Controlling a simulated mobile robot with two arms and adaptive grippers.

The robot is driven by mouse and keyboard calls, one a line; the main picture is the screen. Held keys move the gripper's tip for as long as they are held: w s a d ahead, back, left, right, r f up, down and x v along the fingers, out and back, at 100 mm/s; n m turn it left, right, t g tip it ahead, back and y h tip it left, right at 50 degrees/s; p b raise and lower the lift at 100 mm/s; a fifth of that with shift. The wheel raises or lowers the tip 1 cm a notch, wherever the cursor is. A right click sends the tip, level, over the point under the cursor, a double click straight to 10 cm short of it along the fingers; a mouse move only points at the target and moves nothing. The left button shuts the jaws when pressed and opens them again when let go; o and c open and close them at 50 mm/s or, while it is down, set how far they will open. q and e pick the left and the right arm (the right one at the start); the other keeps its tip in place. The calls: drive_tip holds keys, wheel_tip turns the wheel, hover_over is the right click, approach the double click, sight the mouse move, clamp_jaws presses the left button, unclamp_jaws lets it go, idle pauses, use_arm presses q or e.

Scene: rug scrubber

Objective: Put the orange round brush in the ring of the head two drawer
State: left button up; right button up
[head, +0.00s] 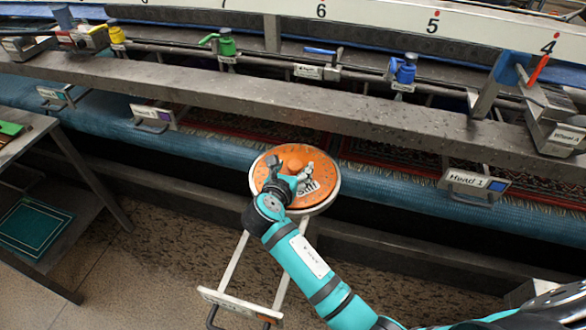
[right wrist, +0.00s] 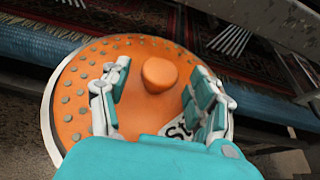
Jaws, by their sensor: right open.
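The orange round brush (head: 268,172) lies flat, face up, within a pale round ring (head: 334,190) on the pulled-out drawer (head: 236,305). I cannot read the label on that drawer's front. In the right wrist view the orange brush (right wrist: 80,75) shows grey studs, a central orange knob (right wrist: 159,74) and a white label partly hidden by a finger. My right gripper (head: 288,174) is over the brush. In the right wrist view its open fingers (right wrist: 161,80) stand on either side of the knob, with gaps to it. My left gripper is out of view.
A closed drawer labelled Head 1 (head: 474,181) is at the right. A grey beam (head: 200,95) with coloured valves behind it crosses above. A metal table (head: 30,130) with a green framed panel below stands at the left. Floor is clear between the table and the drawer.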

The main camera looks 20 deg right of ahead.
drive_tip(key=shift+r, duration=0.15)
drive_tip(key=p+v, duration=0.9)
drive_tip(key=v, duration=0.3)
